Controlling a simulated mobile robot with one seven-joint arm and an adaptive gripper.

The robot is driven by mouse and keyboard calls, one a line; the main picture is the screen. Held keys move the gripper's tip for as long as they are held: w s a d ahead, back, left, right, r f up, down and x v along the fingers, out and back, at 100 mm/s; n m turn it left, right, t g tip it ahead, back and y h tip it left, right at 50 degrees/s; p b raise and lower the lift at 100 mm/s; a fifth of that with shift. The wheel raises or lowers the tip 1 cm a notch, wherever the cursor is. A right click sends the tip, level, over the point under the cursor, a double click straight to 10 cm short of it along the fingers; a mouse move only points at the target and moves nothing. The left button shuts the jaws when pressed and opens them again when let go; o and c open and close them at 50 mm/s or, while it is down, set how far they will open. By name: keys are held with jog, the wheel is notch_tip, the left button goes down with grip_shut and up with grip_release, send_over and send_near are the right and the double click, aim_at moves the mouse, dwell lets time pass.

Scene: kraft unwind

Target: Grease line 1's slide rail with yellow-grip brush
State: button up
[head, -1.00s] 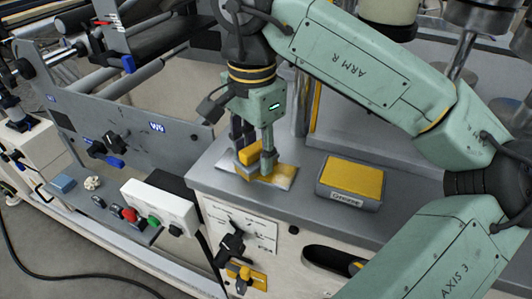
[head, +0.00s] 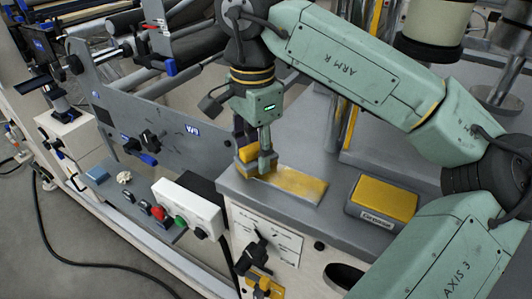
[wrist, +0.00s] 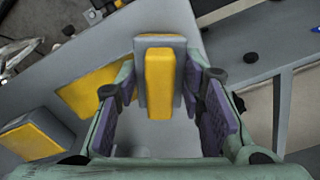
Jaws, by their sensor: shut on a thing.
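My gripper (head: 256,160) is shut on the yellow-grip brush (head: 248,153). In the wrist view, the brush's yellow grip and grey body (wrist: 158,84) sit between the dark finger pads. The flat strip that looks like the slide rail (head: 296,184) lies on the grey cabinet top and carries a yellow smear over most of the part I see. The brush is over its left end, which the gripper partly hides. The smear also shows in the wrist view (wrist: 88,88). I cannot tell whether the bristles touch the rail.
A grey tub labelled Grease (head: 376,217), with a yellow top, stands to the right of the rail. A control box with buttons (head: 187,209) is at the left. A grey machine panel (head: 165,120) rises behind it. The cabinet top between rail and tub is clear.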

jog(key=shift+w+a, duration=0.25)
jog(key=shift+a, duration=0.15)
jog(key=shift+w, duration=0.15)
